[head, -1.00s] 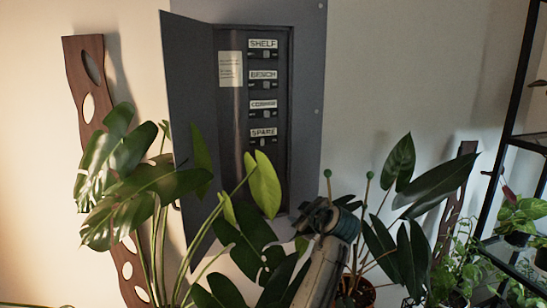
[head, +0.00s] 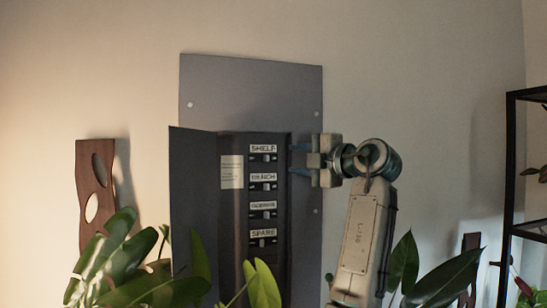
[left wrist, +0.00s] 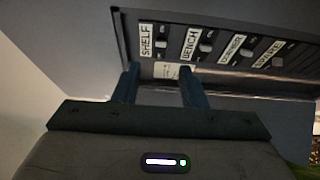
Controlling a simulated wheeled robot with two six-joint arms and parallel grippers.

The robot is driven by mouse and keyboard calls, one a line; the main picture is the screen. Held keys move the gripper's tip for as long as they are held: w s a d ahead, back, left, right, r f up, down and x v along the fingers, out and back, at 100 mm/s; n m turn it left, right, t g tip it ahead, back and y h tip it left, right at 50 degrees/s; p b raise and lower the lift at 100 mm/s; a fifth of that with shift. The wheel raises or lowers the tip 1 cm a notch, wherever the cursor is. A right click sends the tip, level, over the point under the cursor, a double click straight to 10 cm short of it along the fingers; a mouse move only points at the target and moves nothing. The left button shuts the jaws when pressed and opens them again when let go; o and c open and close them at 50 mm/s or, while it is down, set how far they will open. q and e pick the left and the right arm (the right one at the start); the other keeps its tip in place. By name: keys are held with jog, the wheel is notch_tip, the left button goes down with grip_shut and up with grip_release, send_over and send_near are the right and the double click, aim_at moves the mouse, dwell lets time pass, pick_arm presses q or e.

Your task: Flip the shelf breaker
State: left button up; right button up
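The breaker panel is a dark recessed box with its door (head: 193,210) swung open to the left. The shelf breaker (head: 266,158) is the top switch, under the SHELF label (head: 264,148). It also shows in the left wrist view (left wrist: 162,44), beyond my fingers. My left gripper (head: 298,160) is at the panel's right edge, level with the shelf breaker and to its right. Its two blue fingers are apart with nothing between them, and it also shows in the left wrist view (left wrist: 159,68). My right gripper is in neither view.
The bench (head: 264,186), third (head: 264,214) and spare (head: 263,242) breakers sit below in a column. A leafy plant (head: 120,265) stands in front at lower left. A black rack (head: 508,170) stands at right. The wall above the panel is clear.

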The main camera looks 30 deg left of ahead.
aim_at(268, 158)
pick_arm(q)
jog(key=p+x, duration=0.3)
jog(key=x, duration=0.5)
jog(key=shift+r, duration=0.1)
jog(key=shift+w+a+p, duration=0.3)
jog(key=shift+a+p, duration=0.05)
jog(key=shift+a, duration=0.25)
grip_shut()
